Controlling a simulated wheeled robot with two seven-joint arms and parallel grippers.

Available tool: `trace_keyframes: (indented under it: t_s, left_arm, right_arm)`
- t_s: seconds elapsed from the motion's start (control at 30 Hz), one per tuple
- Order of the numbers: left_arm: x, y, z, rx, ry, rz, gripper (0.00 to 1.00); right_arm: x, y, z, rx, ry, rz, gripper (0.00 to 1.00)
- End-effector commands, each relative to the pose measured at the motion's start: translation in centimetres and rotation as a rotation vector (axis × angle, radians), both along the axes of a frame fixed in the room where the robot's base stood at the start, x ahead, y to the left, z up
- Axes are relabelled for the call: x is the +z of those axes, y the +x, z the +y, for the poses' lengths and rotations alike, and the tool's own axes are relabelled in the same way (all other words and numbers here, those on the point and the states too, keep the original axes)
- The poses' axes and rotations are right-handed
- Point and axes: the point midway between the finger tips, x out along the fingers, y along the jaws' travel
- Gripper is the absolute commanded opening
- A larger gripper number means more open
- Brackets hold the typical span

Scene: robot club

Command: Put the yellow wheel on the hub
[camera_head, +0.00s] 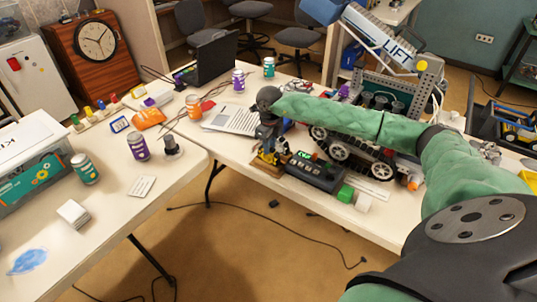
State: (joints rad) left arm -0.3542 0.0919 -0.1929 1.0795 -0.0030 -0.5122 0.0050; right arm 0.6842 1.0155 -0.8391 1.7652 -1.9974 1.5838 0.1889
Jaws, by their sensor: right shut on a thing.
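My right arm reaches in from the right over the table, and my right gripper (268,146) points down at the table's near edge. It is shut on a small yellow thing (268,157), which looks like the yellow wheel and is mostly hidden by the fingers. Just below it is a small brown wooden base (268,168). The hub cannot be made out clearly; the gripper and its small size hide it. I cannot tell whether the wheel touches it. My left gripper is not in view.
A black control box (316,172) with a green display sits right of the gripper. A tracked robot (350,155) stands behind it. Green (345,193) and white (363,202) blocks lie near the edge. A laptop (208,60) and several cans stand left.

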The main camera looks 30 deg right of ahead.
Motion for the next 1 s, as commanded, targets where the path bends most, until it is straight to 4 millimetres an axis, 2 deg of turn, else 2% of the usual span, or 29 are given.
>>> trace_keyframes:
  t_s: [0.03, 0.07, 1.0]
  left_arm:
    - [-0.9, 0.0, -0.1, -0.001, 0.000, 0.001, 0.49]
    - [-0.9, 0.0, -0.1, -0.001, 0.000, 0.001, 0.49]
    - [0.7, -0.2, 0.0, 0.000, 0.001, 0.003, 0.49]
  right_arm:
    - [-0.6, 0.0, 0.0, 0.000, 0.000, 0.000, 0.03]
    - [-0.5, 0.0, 0.0, 0.000, 0.000, -0.001, 0.03]
    - [3.0, 0.0, 0.0, 0.000, -0.001, -0.001, 0.03]
